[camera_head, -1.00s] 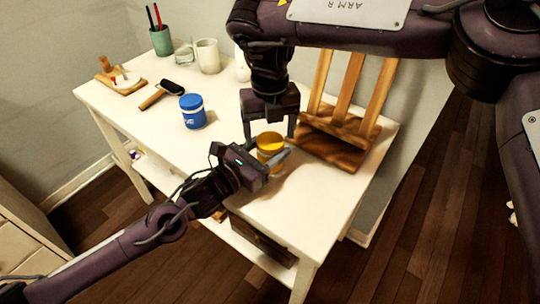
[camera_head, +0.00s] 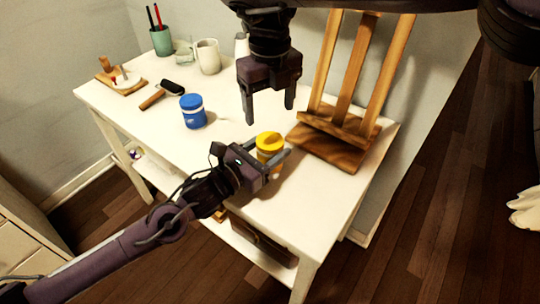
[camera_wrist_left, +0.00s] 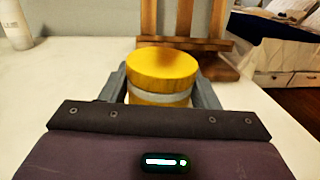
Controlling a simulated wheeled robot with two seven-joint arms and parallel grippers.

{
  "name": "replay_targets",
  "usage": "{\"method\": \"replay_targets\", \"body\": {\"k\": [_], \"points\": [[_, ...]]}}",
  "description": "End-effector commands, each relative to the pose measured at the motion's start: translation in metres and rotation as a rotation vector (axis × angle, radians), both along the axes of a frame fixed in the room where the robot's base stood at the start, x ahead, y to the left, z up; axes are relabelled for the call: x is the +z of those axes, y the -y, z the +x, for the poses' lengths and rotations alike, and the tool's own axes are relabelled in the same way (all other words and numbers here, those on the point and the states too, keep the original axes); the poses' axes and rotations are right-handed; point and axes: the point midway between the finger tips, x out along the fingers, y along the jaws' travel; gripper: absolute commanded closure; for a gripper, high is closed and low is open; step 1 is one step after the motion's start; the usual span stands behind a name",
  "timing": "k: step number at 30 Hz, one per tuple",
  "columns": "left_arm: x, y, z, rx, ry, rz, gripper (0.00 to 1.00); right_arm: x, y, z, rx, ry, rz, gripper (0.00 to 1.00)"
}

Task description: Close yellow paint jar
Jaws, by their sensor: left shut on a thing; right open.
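The yellow paint jar (camera_head: 269,146) stands upright on the white table, in front of the wooden easel. A yellow lid sits on top of it, and a pale band shows below the lid in the left wrist view (camera_wrist_left: 162,77). Whether the lid is fully tight cannot be told. My left gripper (camera_head: 271,162) is shut on the jar's body, one finger on each side. My right gripper (camera_head: 269,106) is open and empty, above and behind the jar, pointing down and apart from it.
A blue paint jar (camera_head: 192,111) stands left of the yellow one. The wooden easel (camera_head: 334,140) is close behind on the right. A hammer-like tool (camera_head: 155,97), a cup (camera_head: 208,56) and a green pen holder (camera_head: 161,41) are farther back. The table's front right is clear.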

Motion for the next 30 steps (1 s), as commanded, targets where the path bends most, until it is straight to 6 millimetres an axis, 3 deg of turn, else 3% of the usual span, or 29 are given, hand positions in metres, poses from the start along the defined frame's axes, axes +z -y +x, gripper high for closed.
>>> {"method": "replay_targets", "body": {"k": [11, 22, 30], "points": [[0.001, 0.0, 0.0, 0.0, 0.001, -0.001, 1.0, -0.008, 0.0, 0.0, 0.001, -0.003, 0.001, 0.27], [0.001, 0.0, 0.0, 0.0, 0.001, -0.001, 1.0, -0.062, 0.0, -0.001, 0.0, -0.004, 0.0, 0.27], [0.001, 0.0, 0.0, 0.0, 0.001, -0.001, 1.0, -0.08, 0.0, 0.0, -0.001, -0.001, 0.0, 0.27]]}}
